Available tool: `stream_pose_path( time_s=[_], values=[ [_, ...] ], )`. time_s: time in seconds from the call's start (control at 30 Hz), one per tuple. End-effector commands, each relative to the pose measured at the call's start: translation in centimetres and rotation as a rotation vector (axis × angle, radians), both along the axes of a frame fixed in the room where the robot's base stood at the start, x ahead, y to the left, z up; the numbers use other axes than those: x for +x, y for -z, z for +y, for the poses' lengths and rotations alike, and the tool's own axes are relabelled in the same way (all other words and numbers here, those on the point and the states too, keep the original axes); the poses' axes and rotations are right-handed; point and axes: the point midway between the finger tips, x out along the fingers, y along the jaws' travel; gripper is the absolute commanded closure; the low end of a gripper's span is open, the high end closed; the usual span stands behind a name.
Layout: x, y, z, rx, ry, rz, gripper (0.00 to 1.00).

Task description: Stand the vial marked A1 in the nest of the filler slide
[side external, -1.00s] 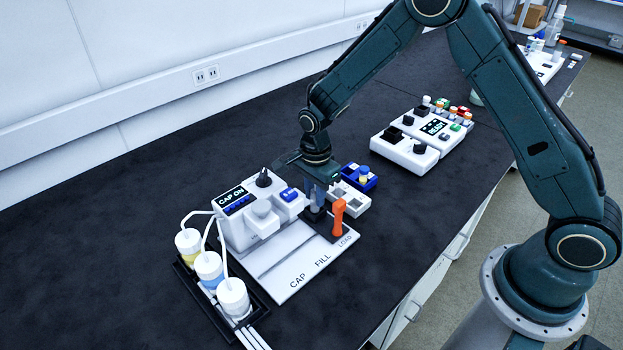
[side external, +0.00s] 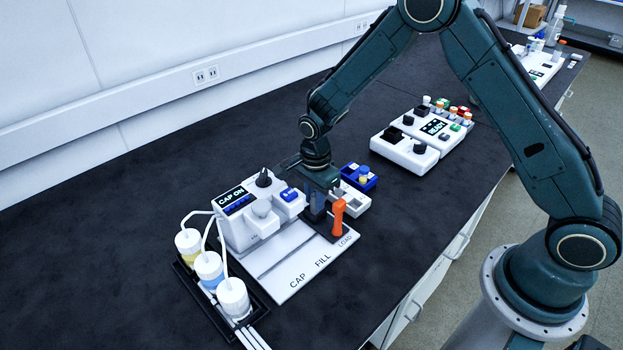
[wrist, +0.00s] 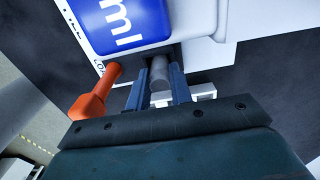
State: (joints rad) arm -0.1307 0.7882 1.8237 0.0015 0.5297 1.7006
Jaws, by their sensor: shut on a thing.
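My gripper (side external: 316,212) points down over the dark filler slide (side external: 326,232) at the LOAD end of the white track. In the wrist view my gripper (wrist: 158,100) is shut on a grey, capped-looking vial (wrist: 160,74), which stands between the two blue-grey fingers. No A1 mark can be read on it. The vial's lower end and the nest are hidden by the fingers and slide, so I cannot tell whether it is seated. The slide's orange handle (side external: 338,216) stands just right of the fingers; it also shows in the wrist view (wrist: 95,100).
The white filler station (side external: 250,215) with a CAP ON display stands left of my gripper. A grey-white block (side external: 352,200) and a blue holder (side external: 360,178) sit close behind it. Three capped bottles (side external: 232,296) stand front left.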

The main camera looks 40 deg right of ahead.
Motion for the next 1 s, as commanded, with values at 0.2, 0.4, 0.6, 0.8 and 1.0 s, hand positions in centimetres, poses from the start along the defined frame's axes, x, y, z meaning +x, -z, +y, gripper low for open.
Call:
stream_pose_path(
  time_s=[0.2,0.4,0.6,0.8,1.0],
  values=[
    [-0.01,0.28,0.00,0.000,0.000,0.000,1.00],
    [-0.01,0.35,0.00,0.000,0.000,0.000,1.00],
    [-0.01,0.35,0.00,0.000,0.000,0.000,0.73],
    [-0.01,0.34,0.00,0.000,0.000,0.000,0.53],
    [-0.01,0.32,0.00,0.000,0.000,0.000,0.53]
  ],
)
